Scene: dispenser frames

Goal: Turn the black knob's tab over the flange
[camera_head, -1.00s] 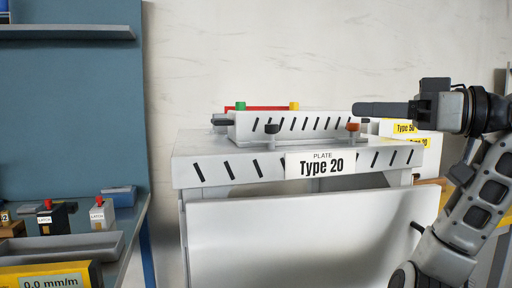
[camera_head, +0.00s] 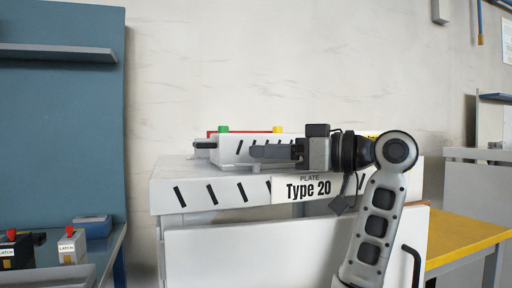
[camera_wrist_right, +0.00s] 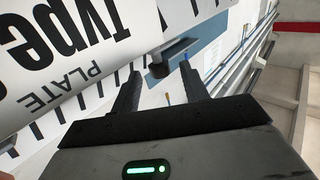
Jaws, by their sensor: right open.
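My right gripper (camera_head: 254,151) reaches left across the front of the white fixture (camera_head: 229,145), above the Type 20 label. Its jaws are open and empty. In the head view it covers the spot of the black knob. In the right wrist view, a dark piece with a grey bar (camera_wrist_right: 171,52), apparently the black knob and its tab, lies just beyond and between the two fingertips (camera_wrist_right: 160,68). I cannot tell if they touch, nor whether the tab lies over the flange. My left gripper is not in view.
The Type 20 plate label (camera_head: 307,189) is on the front of the white stand (camera_head: 172,187). Green (camera_head: 223,129) and yellow (camera_head: 278,129) caps stand at the fixture's back. Latch boxes (camera_head: 71,246) sit lower left. A yellow-topped table (camera_head: 464,238) is at the right.

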